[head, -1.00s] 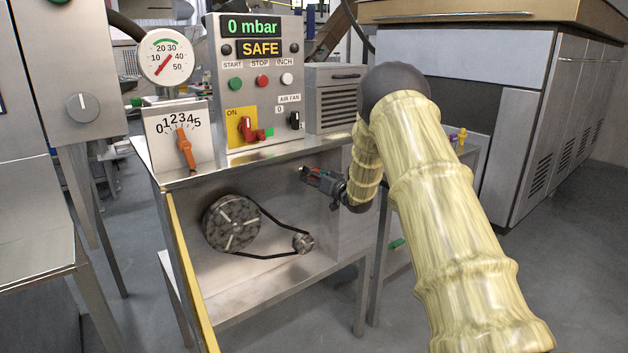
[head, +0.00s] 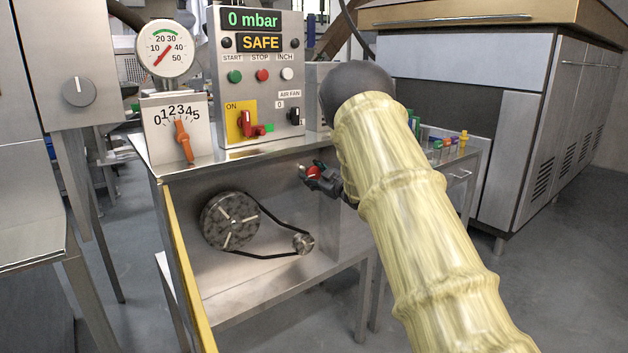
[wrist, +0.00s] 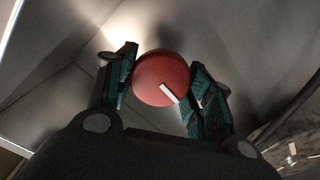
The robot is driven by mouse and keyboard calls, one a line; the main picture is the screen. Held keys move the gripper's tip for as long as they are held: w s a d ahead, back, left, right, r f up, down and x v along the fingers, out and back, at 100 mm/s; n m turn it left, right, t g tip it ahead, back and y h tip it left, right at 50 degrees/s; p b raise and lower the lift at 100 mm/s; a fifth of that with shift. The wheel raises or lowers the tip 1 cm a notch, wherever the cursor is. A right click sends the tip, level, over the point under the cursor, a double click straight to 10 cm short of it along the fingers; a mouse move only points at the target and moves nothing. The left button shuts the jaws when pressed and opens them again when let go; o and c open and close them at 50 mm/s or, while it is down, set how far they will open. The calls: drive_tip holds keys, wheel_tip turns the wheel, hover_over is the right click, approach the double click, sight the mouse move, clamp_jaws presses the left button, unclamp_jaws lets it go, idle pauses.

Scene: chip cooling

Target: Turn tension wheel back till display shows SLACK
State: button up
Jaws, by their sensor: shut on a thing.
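The tension wheel, a round red knob (wrist: 160,76) with a white mark, sits between the two fingers of my gripper (wrist: 165,64) in the wrist view. The fingers are shut on it from both sides. The white mark points to the lower right. In the head view my gripper (head: 313,173) is at the open bay's upper right, with the red wheel (head: 313,171) partly hidden by its fingers. The display (head: 256,30) reads "0 mbar" above "SAFE".
Inside the bay a belt (head: 272,222) runs slackly from a large pulley (head: 230,221) to a small pulley (head: 302,243). An orange lever (head: 184,141) on a 0–5 scale and a pressure gauge (head: 167,48) stand on the left.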

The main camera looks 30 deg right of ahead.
drive_tip(key=n+b, duration=0.2)
drive_tip(key=n, duration=0.1)
drive_tip(key=shift+f, duration=0.3)
drive_tip(key=shift+r+n+b, duration=0.1)
drive_tip(key=shift+n+b, duration=0.75)
drive_tip(key=shift+n, duration=0.85)
drive_tip(key=o, duration=1)
drive_tip(key=shift+s+d, duration=0.1)
drive_tip(key=shift+d, duration=0.05)
drive_tip(key=shift+o, duration=0.2)
drive_tip(key=shift+r, duration=0.1)
drive_tip(key=s, duration=1.2)
drive_tip(key=shift+d, duration=0.4)
